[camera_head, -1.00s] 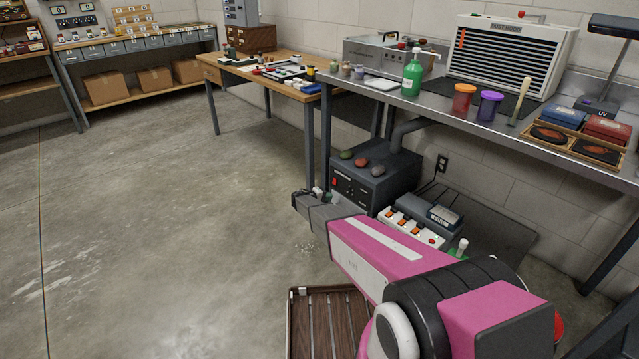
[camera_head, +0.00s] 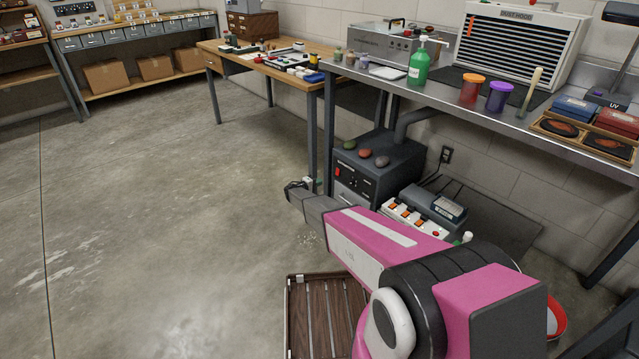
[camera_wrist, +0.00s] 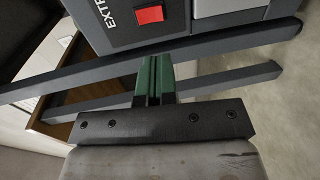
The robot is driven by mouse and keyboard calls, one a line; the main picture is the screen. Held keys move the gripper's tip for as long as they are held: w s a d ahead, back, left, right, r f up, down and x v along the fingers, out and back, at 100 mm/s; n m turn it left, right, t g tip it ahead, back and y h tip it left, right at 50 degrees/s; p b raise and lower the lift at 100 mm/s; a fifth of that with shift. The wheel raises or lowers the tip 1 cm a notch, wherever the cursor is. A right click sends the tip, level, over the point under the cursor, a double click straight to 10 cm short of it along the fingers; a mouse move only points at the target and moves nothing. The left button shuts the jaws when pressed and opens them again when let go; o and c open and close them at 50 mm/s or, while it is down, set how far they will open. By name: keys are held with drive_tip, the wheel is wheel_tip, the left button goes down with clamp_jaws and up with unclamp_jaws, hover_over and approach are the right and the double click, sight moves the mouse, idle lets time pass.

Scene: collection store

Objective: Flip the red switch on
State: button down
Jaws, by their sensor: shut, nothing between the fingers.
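The red switch (camera_head: 337,171) is on the left part of the front of a dark grey extractor box (camera_head: 398,160) under the steel bench. In the wrist view the red switch (camera_wrist: 149,15) is at the top, on a grey panel with partly cut-off lettering. My gripper (camera_wrist: 154,68) has its green-tipped fingers together with nothing between them, pointing toward the panel just below the switch. A gap appears between fingertips and switch. In the head view my gripper (camera_head: 293,188) is small and dark, left of and slightly below the switch.
Dark bars (camera_wrist: 230,78) cross the wrist view behind the fingers. A unit with orange switches (camera_head: 412,216) sits right of the box, close to my arm. A wooden slatted crate (camera_head: 297,315) stands on the floor below. The floor to the left is clear.

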sight(337, 175)
drive_tip(key=x, duration=1.1)
drive_tip(key=shift+w+d, duration=0.1)
drive_tip(key=shift+d, duration=0.05)
drive_tip(key=shift+w+d+f, duration=0.15)
drive_tip(key=shift+d, duration=0.05)
drive_tip(key=shift+a, duration=0.1)
drive_tip(key=f+v, duration=0.3)
drive_tip(key=v, duration=1)
drive_tip(key=shift+s+a, duration=0.35)
drive_tip(key=shift+a, duration=0.05)
drive_tip(key=shift+f, duration=0.1)
